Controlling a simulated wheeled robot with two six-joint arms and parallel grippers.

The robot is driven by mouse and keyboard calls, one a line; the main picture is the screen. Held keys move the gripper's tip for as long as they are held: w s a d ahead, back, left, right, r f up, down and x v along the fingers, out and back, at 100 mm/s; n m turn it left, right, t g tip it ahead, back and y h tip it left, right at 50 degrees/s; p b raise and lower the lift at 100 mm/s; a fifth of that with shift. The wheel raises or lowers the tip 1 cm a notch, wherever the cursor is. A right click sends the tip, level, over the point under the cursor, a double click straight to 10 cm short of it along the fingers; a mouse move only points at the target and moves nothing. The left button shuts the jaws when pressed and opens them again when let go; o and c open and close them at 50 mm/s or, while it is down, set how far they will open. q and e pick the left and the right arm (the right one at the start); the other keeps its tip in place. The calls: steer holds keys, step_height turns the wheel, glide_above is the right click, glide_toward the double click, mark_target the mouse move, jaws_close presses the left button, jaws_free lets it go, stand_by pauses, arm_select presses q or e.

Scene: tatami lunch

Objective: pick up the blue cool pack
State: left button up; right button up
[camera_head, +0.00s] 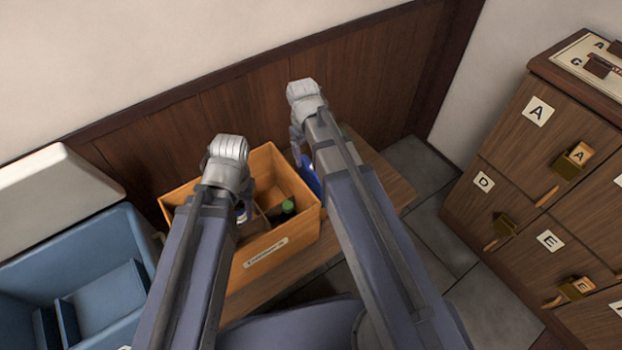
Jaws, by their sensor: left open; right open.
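A blue item (310,174), which looks like the blue cool pack, shows just right of the orange wooden box (275,160). It is mostly hidden behind my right arm, so its full shape and what it rests on cannot be made out. My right gripper (297,148) is open beside the box's right rim, close to the blue item; whether it touches the item I cannot tell. My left gripper (226,170) is open above the left part of the box, with its fingertips largely hidden by its own wrist.
The labelled box holds a green-capped item (288,207) and a small white-and-blue item (241,212). It stands on a wooden bench (385,180) against the panelled wall. An open blue cooler (105,300) is at left. A lettered wooden cabinet (520,170) is at right, with clear floor between.

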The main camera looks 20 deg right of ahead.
mark_target(310, 182)
step_height(310, 182, down, 10)
steer(key=b, duration=1)
steer(key=shift+w+b, duration=0.1)
steer(key=shift+b, duration=0.25)
steer(key=f+b, duration=0.5)
steer(key=shift+w+d+f, duration=0.1)
steer(key=shift+d, duration=0.15)
jaws_close()
stand_by(0.8)
